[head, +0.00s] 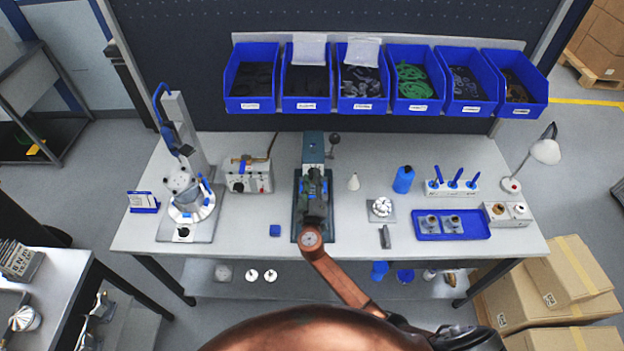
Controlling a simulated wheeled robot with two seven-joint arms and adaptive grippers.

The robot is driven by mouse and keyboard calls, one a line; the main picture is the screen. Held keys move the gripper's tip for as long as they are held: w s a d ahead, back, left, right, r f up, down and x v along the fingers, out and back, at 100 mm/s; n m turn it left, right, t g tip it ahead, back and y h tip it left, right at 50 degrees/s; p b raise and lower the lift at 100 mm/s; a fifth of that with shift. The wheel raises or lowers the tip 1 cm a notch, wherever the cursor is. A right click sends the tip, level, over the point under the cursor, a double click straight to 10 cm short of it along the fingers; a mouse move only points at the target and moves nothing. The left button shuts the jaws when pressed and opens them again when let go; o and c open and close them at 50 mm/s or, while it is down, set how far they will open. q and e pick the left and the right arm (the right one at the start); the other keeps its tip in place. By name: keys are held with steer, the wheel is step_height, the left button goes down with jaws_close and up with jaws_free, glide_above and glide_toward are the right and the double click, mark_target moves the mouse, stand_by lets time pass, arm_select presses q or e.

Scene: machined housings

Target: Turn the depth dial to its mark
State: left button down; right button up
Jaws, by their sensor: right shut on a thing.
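A small press with a teal head (313,146) and a black-knobbed lever (333,139) stands at the middle of the workbench. My right gripper (313,176) reaches over it from the front and is shut at the front of the press head. It appears closed on the depth dial there, but the gripper and wrist hide the dial and its mark, so I cannot tell how it is turned. My left gripper is not in view.
A grey control box (248,176) and a fixture with a round housing (186,187) stand left of the press. Blue bins (251,104) hang behind.

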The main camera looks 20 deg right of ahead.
steer(key=shift+f, duration=0.1)
steer(key=shift+f+n+b, duration=0.1)
steer(key=shift+n+b, duration=0.55)
steer(key=shift+n, duration=0.55)
steer(key=shift+a+n+b, duration=0.1)
steer(key=shift+n+b, duration=0.25)
steer(key=shift+n, duration=0.55)
steer(key=n, duration=0.9)
steer(key=shift+f, duration=0.15)
steer(key=n+p, duration=0.1)
steer(key=n, duration=0.3)
steer(key=shift+f+p, duration=0.1)
steer(key=shift+p, duration=0.25)
steer(key=shift+n, duration=0.3)
steer(key=o, duration=1.1)
